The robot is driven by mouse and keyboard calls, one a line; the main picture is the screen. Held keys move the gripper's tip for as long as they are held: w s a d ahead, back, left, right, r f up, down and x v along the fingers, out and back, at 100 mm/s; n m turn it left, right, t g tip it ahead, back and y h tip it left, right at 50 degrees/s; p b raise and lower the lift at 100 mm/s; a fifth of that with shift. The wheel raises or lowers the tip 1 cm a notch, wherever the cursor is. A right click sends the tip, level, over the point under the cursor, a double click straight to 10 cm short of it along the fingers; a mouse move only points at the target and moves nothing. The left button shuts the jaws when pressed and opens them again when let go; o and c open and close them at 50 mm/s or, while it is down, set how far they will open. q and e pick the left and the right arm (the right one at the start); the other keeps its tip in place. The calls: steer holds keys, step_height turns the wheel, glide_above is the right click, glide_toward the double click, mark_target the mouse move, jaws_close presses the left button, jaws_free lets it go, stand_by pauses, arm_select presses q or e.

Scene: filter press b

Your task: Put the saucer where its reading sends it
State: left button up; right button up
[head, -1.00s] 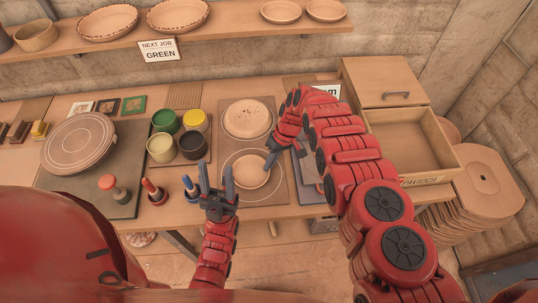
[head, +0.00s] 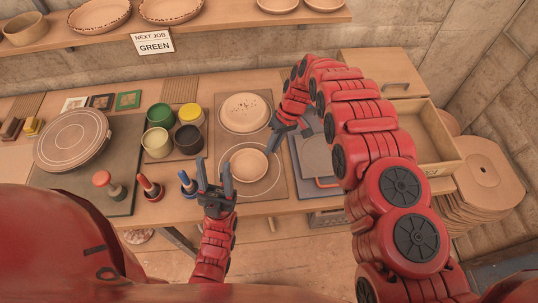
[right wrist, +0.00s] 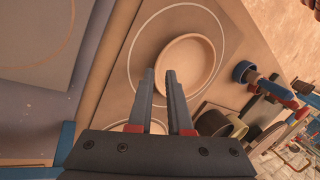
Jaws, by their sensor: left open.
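The saucer is probably the small tan round dish (head: 249,165) inside the front ring of a brown board (head: 272,190). It also shows in the right wrist view (right wrist: 190,62). My right gripper (head: 271,143) is at its right, far side. In the right wrist view, the fingers (right wrist: 160,80) stand apart with a narrow gap, over the near rim; I cannot tell whether they touch it. My left gripper (head: 214,172) is open and empty, pointing up in front of the board, left of the dish. No reading is legible.
A speckled dish (head: 245,112) sits in the board's rear ring. Glaze pots (head: 160,116), stamps (head: 150,187) and a turntable (head: 72,138) are at left. A grey square plate (head: 317,155) and an open drawer (head: 425,135) are at right. A sign (head: 153,42) reads "NEXT JOB GREEN".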

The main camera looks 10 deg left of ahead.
steer(key=b+v, duration=0.2)
steer(key=v, duration=0.5)
stand_by(0.3)
